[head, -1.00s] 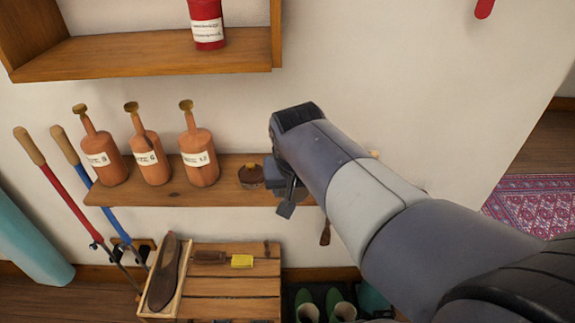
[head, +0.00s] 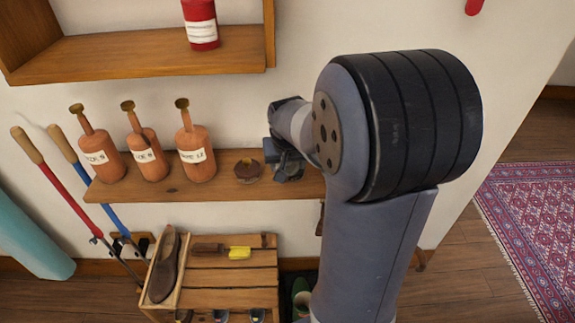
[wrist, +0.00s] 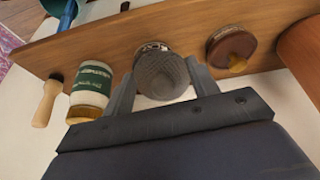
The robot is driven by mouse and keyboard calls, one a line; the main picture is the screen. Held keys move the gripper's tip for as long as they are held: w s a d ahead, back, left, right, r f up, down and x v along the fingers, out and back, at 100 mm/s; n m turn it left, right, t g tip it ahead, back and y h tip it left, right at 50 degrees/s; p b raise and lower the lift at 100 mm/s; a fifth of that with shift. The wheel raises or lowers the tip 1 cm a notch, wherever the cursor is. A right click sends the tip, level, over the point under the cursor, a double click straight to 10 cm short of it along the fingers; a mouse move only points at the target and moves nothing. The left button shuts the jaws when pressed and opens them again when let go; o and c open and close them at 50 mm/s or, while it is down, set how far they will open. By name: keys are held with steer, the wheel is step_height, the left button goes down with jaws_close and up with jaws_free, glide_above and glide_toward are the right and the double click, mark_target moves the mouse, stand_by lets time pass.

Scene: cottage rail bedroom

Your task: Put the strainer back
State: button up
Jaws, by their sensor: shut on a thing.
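The strainer (wrist: 163,75), a grey rounded mesh cup, sits between the two fingers of my gripper (wrist: 161,88) in the wrist view. My gripper is shut on it, at or just in front of the wooden shelf (wrist: 215,22). I cannot tell whether the strainer touches the shelf. In the head view my gripper (head: 287,165) is at the right part of this shelf (head: 150,190), just right of a small brown pot (head: 247,168). The strainer cannot be made out there, and my arm hides the shelf's right end.
The brown pot with a yellow knob (wrist: 232,46) is close on one side of the strainer. A green-and-white labelled jar (wrist: 92,85) and a wooden handle (wrist: 47,102) are on the other. Terracotta bottles (head: 197,150) line the shelf's left. A slatted crate (head: 235,275) stands below.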

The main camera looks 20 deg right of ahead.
steer(key=shift+x, duration=0.85)
steer(key=shift+s+a, duration=0.1)
steer(key=shift+s, duration=0.05)
steer(key=shift+f+b, duration=0.4)
steer(key=shift+f, duration=0.3)
steer(key=o, duration=1.2)
steer(key=shift+r, duration=0.15)
